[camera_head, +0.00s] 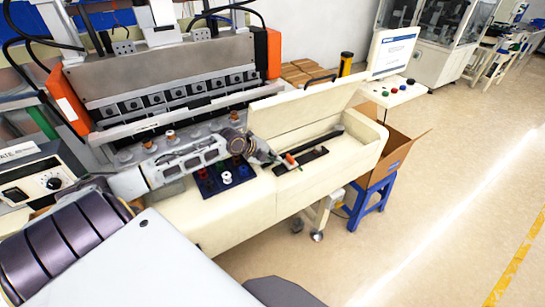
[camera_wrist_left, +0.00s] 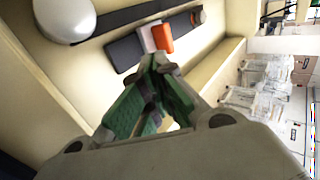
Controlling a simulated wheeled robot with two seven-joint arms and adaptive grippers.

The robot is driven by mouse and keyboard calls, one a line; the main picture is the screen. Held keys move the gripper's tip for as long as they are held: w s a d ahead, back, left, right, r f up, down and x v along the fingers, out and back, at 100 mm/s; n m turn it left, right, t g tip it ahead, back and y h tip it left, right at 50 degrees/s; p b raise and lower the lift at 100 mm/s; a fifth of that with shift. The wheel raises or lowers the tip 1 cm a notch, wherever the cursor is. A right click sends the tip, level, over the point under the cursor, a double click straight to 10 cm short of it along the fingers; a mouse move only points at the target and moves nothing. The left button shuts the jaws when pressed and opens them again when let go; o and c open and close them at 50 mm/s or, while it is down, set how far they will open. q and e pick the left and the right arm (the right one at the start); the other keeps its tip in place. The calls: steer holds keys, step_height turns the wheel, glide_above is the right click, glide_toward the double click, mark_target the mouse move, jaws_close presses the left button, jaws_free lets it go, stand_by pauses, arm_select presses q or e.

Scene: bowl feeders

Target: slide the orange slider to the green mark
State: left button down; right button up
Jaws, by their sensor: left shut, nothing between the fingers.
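The orange slider (camera_head: 290,159) sits on a dark track (camera_head: 314,154) set in the cream tray of the machine. In the left wrist view the orange slider (camera_wrist_left: 164,40) stands on the dark track (camera_wrist_left: 125,55) beside a pale block, just beyond my fingertips. My left gripper (camera_head: 279,160) reaches in from the left, close to the slider; I cannot tell whether it touches. In the left wrist view my left gripper (camera_wrist_left: 160,63) has its tips together with nothing between them. I cannot make out the green mark. My right gripper is out of view.
A black bar (camera_head: 322,141) lies behind the track, under a raised cream lid (camera_head: 305,105). A dark blue plate (camera_head: 222,180) with several knobs is left of the track. A button panel (camera_head: 392,91) and a cardboard box (camera_head: 400,150) are at the right.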

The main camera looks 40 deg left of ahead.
mark_target(291, 163)
arm_select(q)
steer(key=shift+x, duration=0.9)
steer(key=shift+p+x, duration=0.35)
steer(key=shift+x, duration=2.45)
steer(key=shift+w, duration=0.1)
